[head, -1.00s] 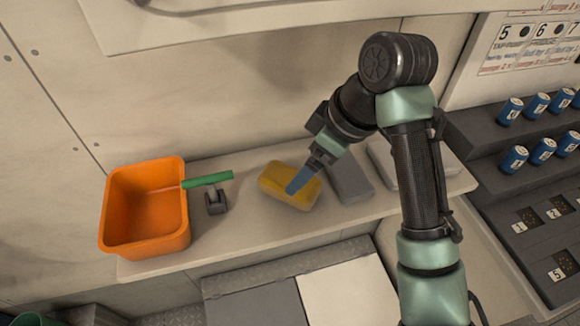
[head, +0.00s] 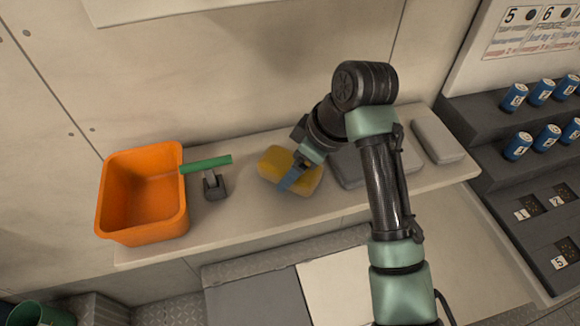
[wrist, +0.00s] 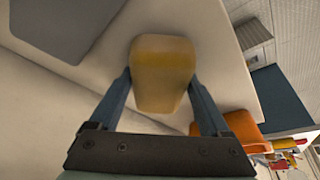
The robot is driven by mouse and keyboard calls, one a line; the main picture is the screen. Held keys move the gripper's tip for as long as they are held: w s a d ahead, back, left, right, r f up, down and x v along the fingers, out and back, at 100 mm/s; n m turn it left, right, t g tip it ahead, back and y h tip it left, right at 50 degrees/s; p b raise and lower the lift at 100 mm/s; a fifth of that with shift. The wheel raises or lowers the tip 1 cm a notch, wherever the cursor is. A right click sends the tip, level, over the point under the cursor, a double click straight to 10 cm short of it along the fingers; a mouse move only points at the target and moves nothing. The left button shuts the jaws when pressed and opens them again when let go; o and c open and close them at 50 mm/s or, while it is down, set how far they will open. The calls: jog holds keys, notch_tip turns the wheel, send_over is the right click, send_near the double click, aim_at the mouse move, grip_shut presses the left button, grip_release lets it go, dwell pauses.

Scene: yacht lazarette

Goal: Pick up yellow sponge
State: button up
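The yellow sponge (head: 272,166) lies on the pale shelf (head: 245,222), between a dark stand and a grey block. My gripper (head: 291,180) points down over the sponge, and a blue finger covers part of its near side in the head view. In the wrist view the sponge (wrist: 162,62) sits between the two blue fingers of my gripper (wrist: 160,82), one along each side. The fingers are spread to about the sponge's width. I cannot make out firm contact, and the sponge appears to rest on the shelf.
An orange bin (head: 143,225) stands on the shelf at left. A green-handled item (head: 206,164) and a small dark stand (head: 214,186) are between it and the sponge. Grey blocks (head: 437,138) lie at right, near a dark rack (head: 497,165) with blue cylinders.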

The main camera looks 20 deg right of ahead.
jog(key=c, duration=0.9)
jog(key=shift+r, duration=0.1)
jog(key=r, duration=0.4)
jog(key=s+r+p, duration=0.1)
jog(key=r, duration=0.2)
jog(key=shift+r, duration=0.1)
jog(key=s, duration=1.9)
jog(key=shift+f+p, duration=0.2)
jog(key=shift+p, duration=0.2)
